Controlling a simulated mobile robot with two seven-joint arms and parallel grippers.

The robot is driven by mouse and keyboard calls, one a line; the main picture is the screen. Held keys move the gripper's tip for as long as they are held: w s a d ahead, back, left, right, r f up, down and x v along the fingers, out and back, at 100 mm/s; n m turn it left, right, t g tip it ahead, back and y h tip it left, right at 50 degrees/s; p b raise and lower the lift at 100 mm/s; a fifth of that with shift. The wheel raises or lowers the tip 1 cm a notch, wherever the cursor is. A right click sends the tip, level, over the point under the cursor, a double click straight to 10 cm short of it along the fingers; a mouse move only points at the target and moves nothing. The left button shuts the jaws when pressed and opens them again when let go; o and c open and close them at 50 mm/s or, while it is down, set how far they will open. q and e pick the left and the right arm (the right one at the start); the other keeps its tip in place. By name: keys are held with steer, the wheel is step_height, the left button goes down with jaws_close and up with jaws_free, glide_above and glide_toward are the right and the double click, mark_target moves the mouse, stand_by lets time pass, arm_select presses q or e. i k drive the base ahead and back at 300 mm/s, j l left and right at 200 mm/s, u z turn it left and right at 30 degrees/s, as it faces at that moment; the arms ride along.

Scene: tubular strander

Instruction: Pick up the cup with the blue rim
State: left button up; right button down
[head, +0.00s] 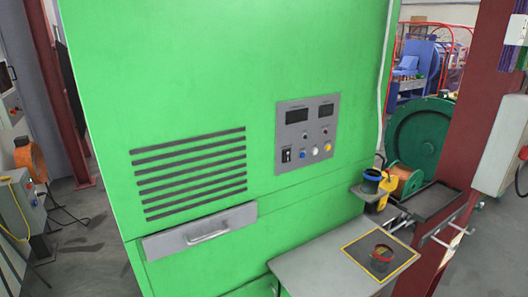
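A second cup, with a red rim (382,256), stands on a dark mat with a yellow border (356,248) on a grey table (309,269) lower down. Neither of my grippers shows in the head view.
The large green cabinet (210,80) fills the middle, with a control panel (307,130) and a drawer handle (208,233). Right of the blue-rimmed cup are a yellow part (386,188), a copper-coloured spool (406,178), a dark tray (430,202) and a red column (470,120).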

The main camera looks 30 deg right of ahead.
mark_target(372, 177)
steer(key=z, duration=1.6)
steer(key=i+u, duration=0.2)
steer(key=i, duration=0.2)
